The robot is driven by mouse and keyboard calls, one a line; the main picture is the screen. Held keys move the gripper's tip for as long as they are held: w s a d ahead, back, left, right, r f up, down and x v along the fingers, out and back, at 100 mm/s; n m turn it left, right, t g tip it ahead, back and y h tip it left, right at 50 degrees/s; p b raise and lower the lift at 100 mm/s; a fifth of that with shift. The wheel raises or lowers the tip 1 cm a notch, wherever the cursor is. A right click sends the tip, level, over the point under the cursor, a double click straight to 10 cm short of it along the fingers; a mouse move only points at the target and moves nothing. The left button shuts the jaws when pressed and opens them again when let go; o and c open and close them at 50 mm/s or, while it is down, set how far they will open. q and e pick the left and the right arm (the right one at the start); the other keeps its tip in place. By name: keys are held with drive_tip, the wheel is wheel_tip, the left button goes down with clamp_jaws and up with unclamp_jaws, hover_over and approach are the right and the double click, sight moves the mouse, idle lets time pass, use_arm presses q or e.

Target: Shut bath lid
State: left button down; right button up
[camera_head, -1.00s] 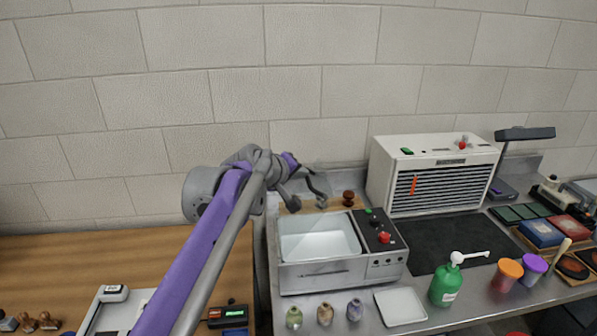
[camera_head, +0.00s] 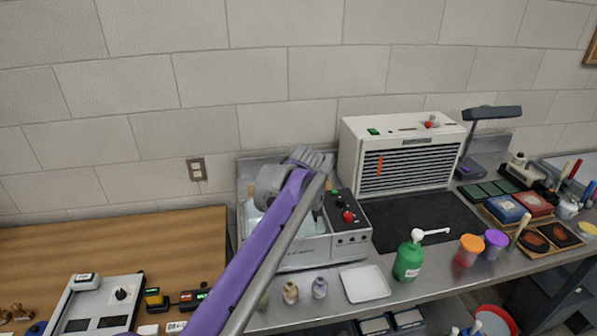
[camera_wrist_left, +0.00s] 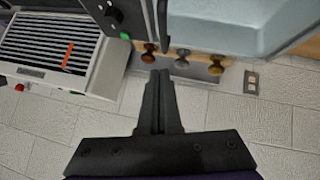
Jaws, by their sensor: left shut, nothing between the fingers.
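The bath (camera_head: 305,252) is a grey metal box with a pale basin and a control panel with a red knob. It stands at the left end of the steel bench in the head view, and my left arm hides much of its basin. In the left wrist view the pale basin area (camera_wrist_left: 220,25) fills the upper right. I cannot make out the lid clearly or tell its angle. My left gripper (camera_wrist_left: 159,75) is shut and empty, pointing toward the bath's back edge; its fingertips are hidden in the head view. My right gripper is not in view.
Wooden-knobbed stamps (camera_wrist_left: 182,58) stand behind the bath, close to the fingertips. A white vented cabinet (camera_head: 400,155) stands right of the bath. Small bottles (camera_head: 290,292), a white tray (camera_head: 364,283) and a green pump bottle (camera_head: 408,260) are in front. The wall is close behind.

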use_arm(q)
drive_tip(key=f, duration=0.1)
drive_tip(key=d+f, duration=0.1)
drive_tip(key=f, duration=0.1)
drive_tip(key=shift+w+d+f+y, duration=0.1)
drive_tip(key=shift+w+d+y, duration=0.1)
drive_tip(key=shift+d+y, duration=0.15)
drive_tip(key=shift+d+f, duration=0.1)
drive_tip(key=shift+f, duration=0.65)
drive_tip(key=shift+d, duration=0.1)
